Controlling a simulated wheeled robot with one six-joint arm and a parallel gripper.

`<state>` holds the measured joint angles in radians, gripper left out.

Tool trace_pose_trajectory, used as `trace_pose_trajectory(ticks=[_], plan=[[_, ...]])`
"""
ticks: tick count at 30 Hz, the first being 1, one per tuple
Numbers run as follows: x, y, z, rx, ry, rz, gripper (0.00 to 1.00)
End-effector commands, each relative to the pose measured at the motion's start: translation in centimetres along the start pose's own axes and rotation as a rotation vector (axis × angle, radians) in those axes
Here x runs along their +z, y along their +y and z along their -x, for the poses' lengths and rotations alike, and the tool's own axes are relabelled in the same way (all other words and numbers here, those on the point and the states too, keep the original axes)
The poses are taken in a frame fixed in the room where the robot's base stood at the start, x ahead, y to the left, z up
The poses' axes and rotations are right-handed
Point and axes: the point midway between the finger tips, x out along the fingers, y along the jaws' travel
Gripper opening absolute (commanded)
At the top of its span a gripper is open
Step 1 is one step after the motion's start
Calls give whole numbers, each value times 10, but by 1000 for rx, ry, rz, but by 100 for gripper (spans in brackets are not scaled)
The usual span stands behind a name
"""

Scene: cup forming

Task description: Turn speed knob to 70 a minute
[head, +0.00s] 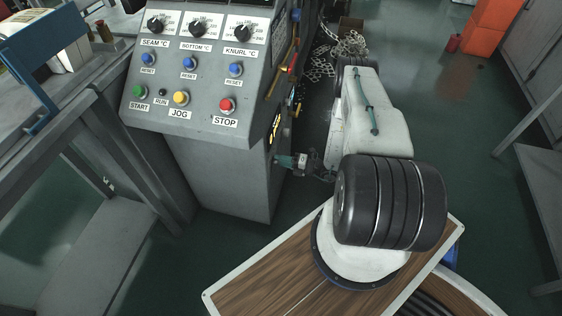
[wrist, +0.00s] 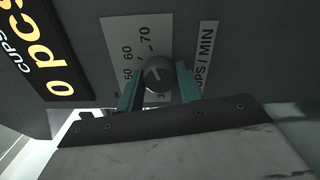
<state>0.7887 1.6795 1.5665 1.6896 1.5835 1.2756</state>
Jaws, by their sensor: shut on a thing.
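The speed knob (wrist: 157,71) is a round grey knob on a white scale plate (wrist: 121,34) in the wrist view. The plate carries numbers including 60 and 70. A label ending in "/MIN" is beside it, partly hidden by a finger. My gripper (wrist: 159,80) has its two teal fingers on either side of the knob, shut on it. A light mark shows on the knob face, but I cannot tell which number it points at. In the head view my gripper (head: 299,161) is at the right side of the grey control cabinet, and the knob is hidden there.
The cabinet's sloped panel (head: 195,110) has several dials and buttons, including a red stop button (head: 226,104). A display with yellow digits (wrist: 45,62) is left of the knob in the wrist view. Wire-like scrap (head: 345,47) lies behind my arm. Green floor is open to the right.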

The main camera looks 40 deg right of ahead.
Motion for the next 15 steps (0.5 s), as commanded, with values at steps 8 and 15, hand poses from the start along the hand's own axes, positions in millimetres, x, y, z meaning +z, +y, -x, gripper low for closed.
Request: trace_pose_trajectory(ticks=[8,15], plan=[[-1,0,0,-1,0,0,58],[0,0,4,-1,-1,0,58]])
